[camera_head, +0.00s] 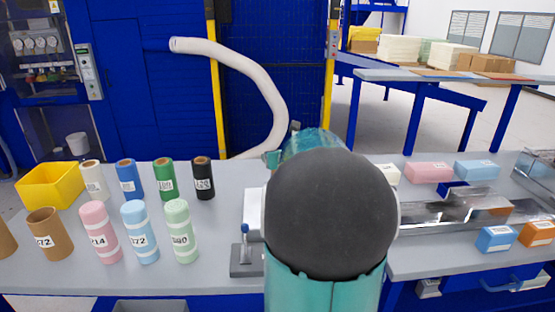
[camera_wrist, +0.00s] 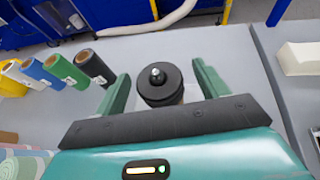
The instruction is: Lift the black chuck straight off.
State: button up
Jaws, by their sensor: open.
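The black chuck (camera_wrist: 160,88) is a round black disc with a small shiny knob on top, in the middle of the wrist view. My gripper (camera_wrist: 160,82) is open, with one green finger on each side of the chuck. I see gaps between the fingers and the chuck, so it appears untouched. The lower part of the chuck and what it sits on are mostly hidden behind the dark gripper bar. In the head view my arm covers the chuck and my gripper.
Cardboard, pink, blue and green rolls (camera_head: 140,226) stand left on the grey table (camera_head: 225,205). A black roll (camera_head: 203,179) is nearest the arm in the back row. A small clamp-like device (camera_head: 246,255) stands beside my arm. Foam blocks (camera_head: 428,172) lie right.

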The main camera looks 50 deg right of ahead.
jog(key=shift+w+d+f, duration=0.1)
jog(key=shift+w+d, duration=0.05)
jog(key=shift+w, duration=0.05)
jog(key=c, duration=1.1)
